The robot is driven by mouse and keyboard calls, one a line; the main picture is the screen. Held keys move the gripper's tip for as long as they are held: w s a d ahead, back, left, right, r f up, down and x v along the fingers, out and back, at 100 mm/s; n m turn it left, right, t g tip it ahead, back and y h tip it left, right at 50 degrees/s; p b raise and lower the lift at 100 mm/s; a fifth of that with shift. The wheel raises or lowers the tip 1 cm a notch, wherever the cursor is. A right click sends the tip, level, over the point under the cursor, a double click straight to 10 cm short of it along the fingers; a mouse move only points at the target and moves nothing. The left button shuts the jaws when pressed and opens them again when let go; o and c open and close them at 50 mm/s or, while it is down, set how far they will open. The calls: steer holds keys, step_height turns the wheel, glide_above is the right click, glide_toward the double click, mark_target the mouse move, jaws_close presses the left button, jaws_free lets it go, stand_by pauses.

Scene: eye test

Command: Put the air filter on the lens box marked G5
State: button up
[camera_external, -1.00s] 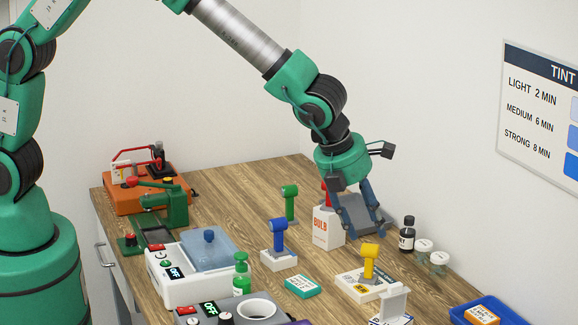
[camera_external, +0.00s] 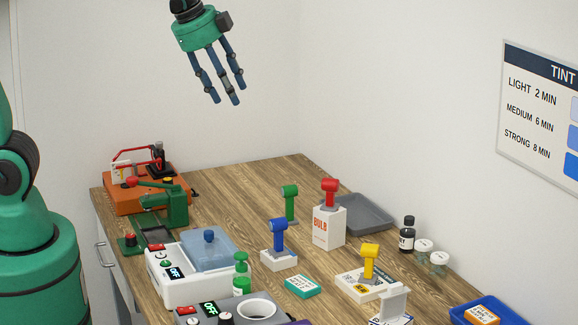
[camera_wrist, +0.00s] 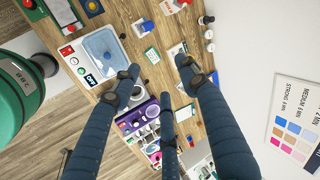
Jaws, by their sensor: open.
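My gripper (camera_external: 230,96) hangs high above the back of the bench, fingers spread, empty and far from every object. In the wrist view its fingers (camera_wrist: 160,84) point down over the bench with nothing between them. I cannot tell which thing is the air filter, and I can read no G5 mark. A red-headed piece (camera_external: 330,190) stands upright on a white box lettered BULB (camera_external: 327,229). A yellow-headed piece (camera_external: 370,260) stands on a flat white box (camera_external: 356,287) with a yellow label. A teal box (camera_external: 302,286) and an orange-white box (camera_external: 482,314) also show.
Blue-headed (camera_external: 279,236) and green-headed (camera_external: 290,203) pieces stand nearby. A grey tray (camera_external: 367,213) lies behind the BULB box. A dark bottle (camera_external: 407,234) and jars stand right. Machines fill the left and front. A blue tray (camera_external: 510,316) is front right.

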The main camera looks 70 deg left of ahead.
steer(key=s+a+n, duration=0.4)
steer(key=s+n, duration=0.2)
steer(key=s, duration=0.4)
steer(key=s+a+r+n, duration=0.1)
steer(key=s+a+n, duration=0.3)
steer(key=s+n, duration=0.3)
steer(key=s, duration=0.3)
steer(key=shift+s+a+n+t, duration=0.25)
steer(key=shift+a+n+t, duration=0.05)
steer(key=shift+a, duration=0.1)
step_height(320, 180, down, 6)
steer(key=b, duration=0.6)
steer(key=shift+f+b, duration=0.2)
steer(key=shift+b, duration=0.1)
